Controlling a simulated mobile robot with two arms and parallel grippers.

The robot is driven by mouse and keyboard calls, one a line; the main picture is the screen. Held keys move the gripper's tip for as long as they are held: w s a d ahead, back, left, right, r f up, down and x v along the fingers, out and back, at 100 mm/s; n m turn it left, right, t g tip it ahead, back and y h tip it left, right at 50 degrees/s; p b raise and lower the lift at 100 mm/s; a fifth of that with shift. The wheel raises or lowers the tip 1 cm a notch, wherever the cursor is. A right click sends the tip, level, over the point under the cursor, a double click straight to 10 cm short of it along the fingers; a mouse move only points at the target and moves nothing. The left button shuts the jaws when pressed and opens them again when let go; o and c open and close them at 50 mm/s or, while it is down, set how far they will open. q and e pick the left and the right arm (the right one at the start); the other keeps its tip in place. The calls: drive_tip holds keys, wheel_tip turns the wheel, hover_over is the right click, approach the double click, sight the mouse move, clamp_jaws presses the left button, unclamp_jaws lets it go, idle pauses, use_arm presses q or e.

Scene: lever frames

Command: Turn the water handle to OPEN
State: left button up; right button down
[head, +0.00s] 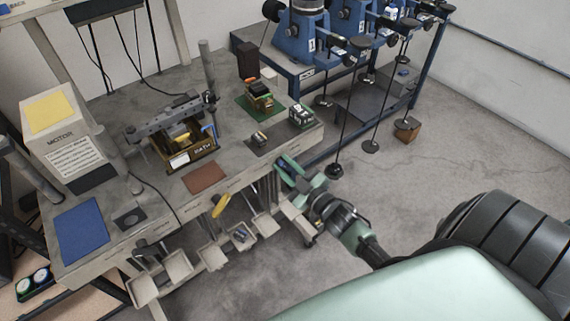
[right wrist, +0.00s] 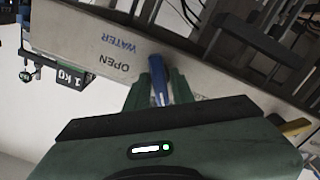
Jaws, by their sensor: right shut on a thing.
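The water handle is a blue lever that shows in the right wrist view (right wrist: 159,88), between the two green fingers of my right gripper (right wrist: 157,76). The lever is in front of the bench's grey front panel, where the words WATER and OPEN show upside down. In the head view my right gripper (head: 291,171) is at the bench's front right corner, shut on the lever, which is mostly hidden there. My left gripper is in neither view.
A yellow handle (head: 221,205) hangs on the bench front, left of my right gripper. Small grey trays (head: 209,257) stick out below the front edge. The grey bench (head: 150,210) holds a MOTOR box (head: 75,140) and a wooden crate. Blue machines (head: 300,35) stand behind; open floor lies right.

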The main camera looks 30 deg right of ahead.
drive_tip(key=m+p, duration=0.1)
drive_tip(key=m, duration=0.2)
drive_tip(key=shift+r+m, duration=0.1)
drive_tip(key=shift+m, duration=0.2)
drive_tip(key=m, duration=0.2)
drive_tip(key=m+p, duration=0.1)
drive_tip(key=m, duration=0.1)
drive_tip(key=shift+d+m, duration=0.2)
drive_tip(key=shift+m, duration=0.1)
drive_tip(key=m, duration=0.3)
drive_tip(key=shift+m, duration=0.3)
drive_tip(key=shift+d+m, duration=0.15)
drive_tip(key=shift+m, duration=1.65)
drive_tip(key=c, duration=1.4)
unclamp_jaws()
